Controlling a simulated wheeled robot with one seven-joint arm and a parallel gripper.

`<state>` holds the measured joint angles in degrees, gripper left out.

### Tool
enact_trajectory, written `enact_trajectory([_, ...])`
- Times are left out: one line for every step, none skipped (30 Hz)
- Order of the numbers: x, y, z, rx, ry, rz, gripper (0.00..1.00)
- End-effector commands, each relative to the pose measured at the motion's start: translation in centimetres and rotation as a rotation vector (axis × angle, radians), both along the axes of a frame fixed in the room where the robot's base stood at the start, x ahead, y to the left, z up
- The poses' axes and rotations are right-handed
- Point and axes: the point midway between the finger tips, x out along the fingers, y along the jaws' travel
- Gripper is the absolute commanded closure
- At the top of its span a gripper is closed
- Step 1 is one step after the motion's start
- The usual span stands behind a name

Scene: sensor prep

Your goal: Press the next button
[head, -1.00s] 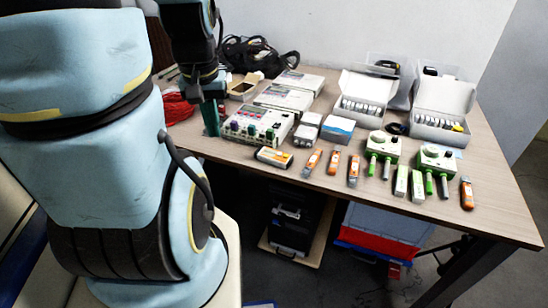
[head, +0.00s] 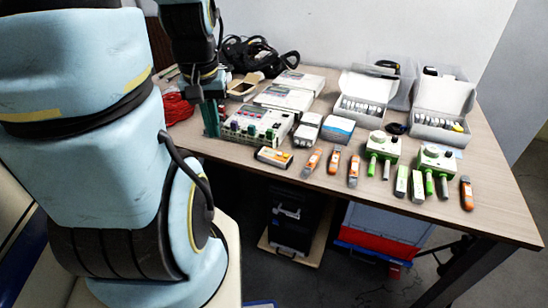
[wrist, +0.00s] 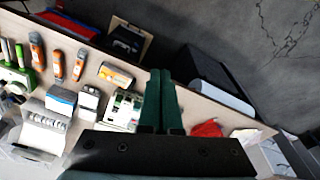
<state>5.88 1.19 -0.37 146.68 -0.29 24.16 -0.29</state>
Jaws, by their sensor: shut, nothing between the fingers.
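A white instrument (head: 257,124) with a small display, knobs and small coloured buttons on its panel lies on the table. In the wrist view the instrument (wrist: 125,108) is left of the fingers, partly hidden behind them. Which button is which is too small to tell. My gripper (head: 211,130) has dark green fingers that point down by the left end of the instrument. In the wrist view my gripper (wrist: 160,74) has its two fingers together with nothing between them. I cannot tell whether the tips touch the instrument or table.
An orange-and-white meter (head: 274,157) lies in front of the instrument, small white boxes (head: 322,128) to its right. Red cable (head: 178,107) lies left of the gripper, black cables (head: 258,57) behind.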

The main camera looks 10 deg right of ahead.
Motion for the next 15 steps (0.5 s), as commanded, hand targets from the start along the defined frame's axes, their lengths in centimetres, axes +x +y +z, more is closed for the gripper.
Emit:
enact_trajectory([0.0,0.0,0.0,0.000,0.000,-0.001,1.00])
enact_trajectory([0.0,0.0,0.0,0.001,0.001,-0.003,1.00])
enact_trajectory([0.1,-0.1,0.0,0.005,0.003,-0.010,1.00])
enact_trajectory([0.2,-0.2,-0.1,0.009,0.008,-0.020,1.00])
enact_trajectory([0.3,-0.3,-0.1,0.015,0.012,-0.034,1.00])
enact_trajectory([0.4,-0.6,-0.2,0.027,0.022,-0.061,1.00])
enact_trajectory([0.6,-0.8,-0.4,0.040,0.032,-0.088,1.00])
enact_trajectory([0.8,-1.1,-0.5,0.055,0.042,-0.119,1.00])
enact_trajectory([1.1,-1.5,-0.8,0.080,0.059,-0.166,1.00])
enact_trajectory([1.4,-1.9,-1.0,0.102,0.071,-0.206,1.00])
enact_trajectory([1.7,-2.2,-1.2,0.127,0.083,-0.250,1.00])
enact_trajectory([2.2,-2.8,-1.6,0.164,0.101,-0.312,1.00])
enact_trajectory([2.5,-3.2,-1.8,0.193,0.113,-0.362,1.00])
enact_trajectory([3.0,-3.7,-2.1,0.223,0.124,-0.410,1.00])
enact_trajectory([3.5,-4.3,-2.5,0.267,0.136,-0.474,1.00])
